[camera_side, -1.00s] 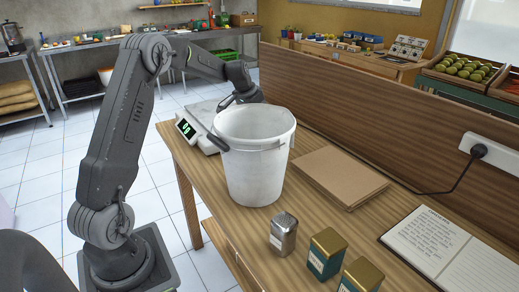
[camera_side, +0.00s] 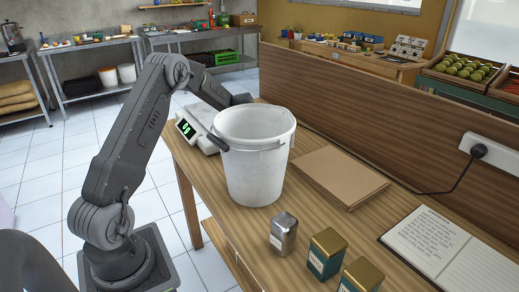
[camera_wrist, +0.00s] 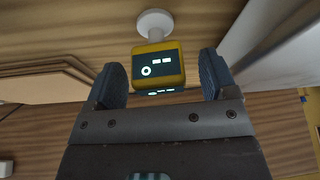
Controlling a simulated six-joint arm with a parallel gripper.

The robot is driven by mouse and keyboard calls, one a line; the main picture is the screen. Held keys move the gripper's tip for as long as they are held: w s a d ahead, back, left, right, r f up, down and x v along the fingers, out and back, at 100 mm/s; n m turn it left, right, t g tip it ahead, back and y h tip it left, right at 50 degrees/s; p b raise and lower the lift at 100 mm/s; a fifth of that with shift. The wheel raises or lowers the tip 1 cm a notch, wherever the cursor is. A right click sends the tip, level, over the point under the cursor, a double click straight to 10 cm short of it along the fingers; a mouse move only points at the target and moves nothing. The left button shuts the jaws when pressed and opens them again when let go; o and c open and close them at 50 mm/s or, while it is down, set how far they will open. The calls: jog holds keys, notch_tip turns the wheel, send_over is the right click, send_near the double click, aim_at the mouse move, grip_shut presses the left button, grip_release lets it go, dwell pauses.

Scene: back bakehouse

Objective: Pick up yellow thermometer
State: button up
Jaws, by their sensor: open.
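In the wrist view the yellow thermometer (camera_wrist: 176,57) has a boxy yellow case with a dark face and lit marks. A white stem with a round white disc (camera_wrist: 155,22) adjoins it. My gripper (camera_wrist: 160,76) is open, with one dark finger on each side of the thermometer. In the side view the thermometer and my fingers are hidden behind the white bucket (camera_side: 256,165).
The digital scale (camera_side: 196,130) is left of the bucket, brown boards (camera_side: 338,178) right. A metal shaker (camera_side: 284,232) and gold-lidded tins (camera_side: 327,250) stand in front, with an open notebook (camera_side: 440,245) at right. A wooden partition (camera_side: 370,120) runs along the table's back.

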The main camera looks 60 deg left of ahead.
jog(key=shift+c, duration=0.2)
jog(key=c, duration=1)
jog(key=shift+r, duration=0.1)
jog(key=shift+r, duration=0.55)
notch_tip(320, 180, up, 3)
jog(key=shift+f, duration=0.15)
jog(key=s+a+r, duration=0.6)
jog(key=s+r, duration=0.1)
jog(key=s, duration=0.3)
